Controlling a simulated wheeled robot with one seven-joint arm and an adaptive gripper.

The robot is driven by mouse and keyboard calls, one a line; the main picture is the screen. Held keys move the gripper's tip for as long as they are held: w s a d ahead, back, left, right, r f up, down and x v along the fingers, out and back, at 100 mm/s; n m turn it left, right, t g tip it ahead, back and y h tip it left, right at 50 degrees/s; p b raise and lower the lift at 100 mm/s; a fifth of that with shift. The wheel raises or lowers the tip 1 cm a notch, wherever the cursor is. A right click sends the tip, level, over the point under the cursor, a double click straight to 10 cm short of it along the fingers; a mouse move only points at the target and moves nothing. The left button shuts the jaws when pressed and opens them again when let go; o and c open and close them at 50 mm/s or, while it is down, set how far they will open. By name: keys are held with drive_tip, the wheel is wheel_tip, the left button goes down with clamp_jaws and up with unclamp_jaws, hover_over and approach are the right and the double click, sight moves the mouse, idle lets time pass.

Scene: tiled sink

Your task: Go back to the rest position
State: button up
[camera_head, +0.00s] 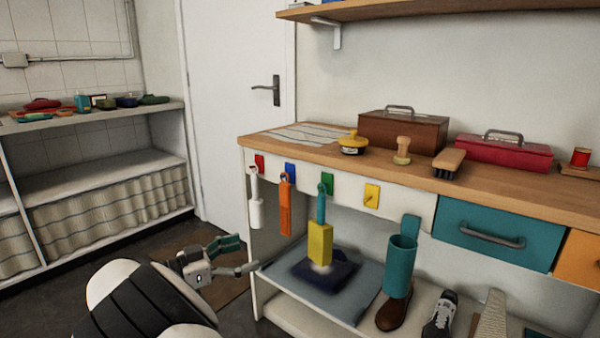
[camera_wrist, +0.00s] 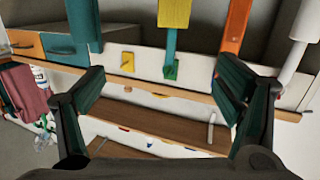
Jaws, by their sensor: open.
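My gripper (camera_head: 243,256) is open and empty at the lower left, in front of the workbench (camera_head: 535,200). In the wrist view, which shows the bench upside down, its dark fingers (camera_wrist: 160,85) stand wide apart with nothing between them. Along the bench front are a red tag (camera_head: 259,162) with a white hanging tool (camera_head: 256,202), a blue tag (camera_head: 290,171) with an orange tool (camera_head: 286,208), a green tag (camera_head: 327,184) with a teal-handled yellow tool (camera_head: 320,243), and a yellow tag (camera_head: 371,196) with nothing hanging from it.
A teal cup-shaped thing (camera_head: 400,268) is above a brown shoe (camera_head: 394,313) on the lower shelf. A teal drawer (camera_head: 495,233) is at right. A brown toolbox (camera_head: 403,130) and a brush (camera_head: 449,163) stand on the bench. Open floor lies before the white door (camera_head: 235,105).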

drive_tip(key=s+d+r+g+y, duration=0.1)
drive_tip(key=d+r+g, duration=0.25)
drive_tip(key=d, duration=0.45)
drive_tip(key=s+d+r+g+y, duration=0.1)
drive_tip(key=d+r+g, duration=0.25)
drive_tip(key=d, duration=0.35)
drive_tip(key=s+d+r+n+g+y, duration=0.2)
drive_tip(key=s+d+r, duration=0.1)
drive_tip(key=s+d, duration=0.3)
drive_tip(key=s+d+r+n+g+y, duration=0.1)
drive_tip(key=s+d+r+y, duration=0.1)
drive_tip(key=s+d+r, duration=0.45)
drive_tip(key=s+d+n+y, duration=0.2)
drive_tip(key=s+d+y, duration=0.15)
drive_tip(key=s, duration=0.45)
drive_tip(key=s+d+n+y, duration=0.2)
drive_tip(key=s+d, duration=0.2)
drive_tip(key=s, duration=0.4)
drive_tip(key=s+a+f+n+y, duration=0.1)
drive_tip(key=s+f+n, duration=0.15)
drive_tip(key=s, duration=0.45)
drive_tip(key=s+a+f+n+y, duration=0.1)
drive_tip(key=s+f+y, duration=0.15)
drive_tip(key=s, duration=0.55)
wheel_tip(320, 180, up, 34)
drive_tip(key=t+p, duration=0.4)
drive_tip(key=p, duration=2.8)
drive_tip(key=shift+w+t+h+p, duration=0.2)
drive_tip(key=shift+t+h+p, duration=0.1)
drive_tip(key=shift+t+p, duration=0.1)
